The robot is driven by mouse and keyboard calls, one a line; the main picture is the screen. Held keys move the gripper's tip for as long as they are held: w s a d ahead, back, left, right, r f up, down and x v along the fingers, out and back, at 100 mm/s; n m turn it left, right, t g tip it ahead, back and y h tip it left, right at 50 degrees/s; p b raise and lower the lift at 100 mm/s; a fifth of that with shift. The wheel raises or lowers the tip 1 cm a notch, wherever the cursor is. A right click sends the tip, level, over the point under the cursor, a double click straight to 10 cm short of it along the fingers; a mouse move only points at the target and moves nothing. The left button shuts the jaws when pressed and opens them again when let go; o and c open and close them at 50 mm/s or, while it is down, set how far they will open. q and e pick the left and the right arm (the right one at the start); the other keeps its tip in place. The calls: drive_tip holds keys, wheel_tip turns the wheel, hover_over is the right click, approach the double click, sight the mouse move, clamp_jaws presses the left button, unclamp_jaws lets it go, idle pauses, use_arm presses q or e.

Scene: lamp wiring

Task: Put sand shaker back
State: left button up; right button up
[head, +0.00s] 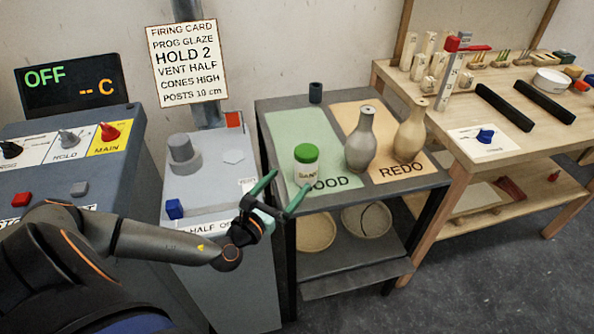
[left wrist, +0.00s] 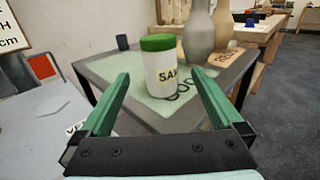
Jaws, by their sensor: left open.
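The sand shaker (head: 306,166) is a white jar with a green lid and a "SAND" label. It stands upright on the green "GOOD" mat (head: 288,130) on the dark cart (head: 425,181). In the left wrist view the shaker (left wrist: 160,75) is straight ahead, beyond my fingertips and between them. My left gripper (head: 283,190) has green fingers, is open and empty, and is at the cart's near left edge, short of the shaker. It also shows in the left wrist view (left wrist: 165,100). My right gripper is not in view.
Two vases, a grey one (head: 361,140) and a tan one (head: 410,132), stand right of the shaker. A small dark cup (head: 315,92) is behind it. A grey box (head: 215,165) with knobs is left of the cart. A wooden bench (head: 455,175) with several parts is at right.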

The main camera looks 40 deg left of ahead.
use_arm(q)
drive_tip(key=shift+s+d, duration=0.1)
drive_tip(key=shift+s, duration=1.05)
